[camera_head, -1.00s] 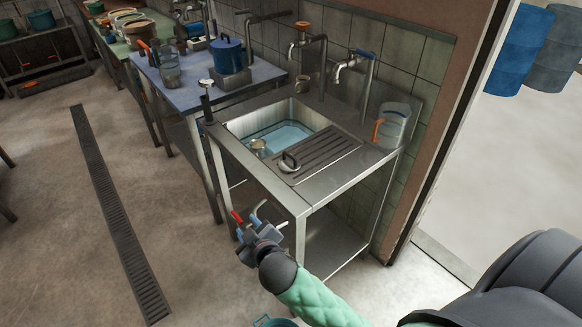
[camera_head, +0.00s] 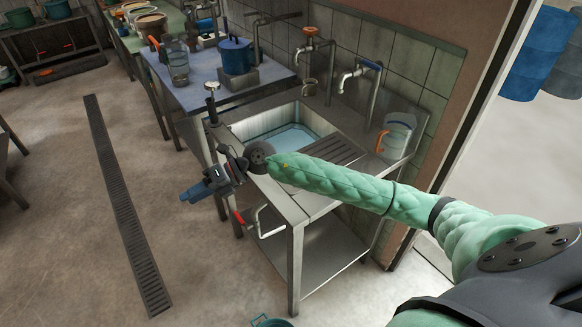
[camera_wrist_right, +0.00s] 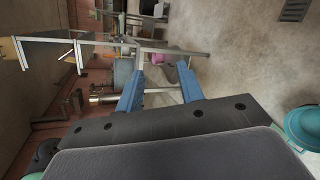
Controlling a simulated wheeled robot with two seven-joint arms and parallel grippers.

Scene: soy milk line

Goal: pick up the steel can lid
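My right gripper (camera_head: 205,186) is held out over the front left of the steel sink unit, pointing left, away from the drainboard. In the right wrist view its two blue fingers (camera_wrist_right: 160,82) stand apart with nothing between them. The steel can lid does not show now; my right forearm crosses the part of the ribbed drainboard (camera_head: 335,150) where a round lid with a handle lay a second ago. I cannot make out the lid in the right wrist view. My left gripper is not in view.
The sink basin (camera_head: 290,138) holds water. Taps (camera_head: 362,72) stand behind it, and a clear jug (camera_head: 397,135) with an orange handle is at the right. A red-handled valve (camera_head: 239,217) sticks out below the front edge. A blue pot (camera_head: 236,56) stands on the table behind.

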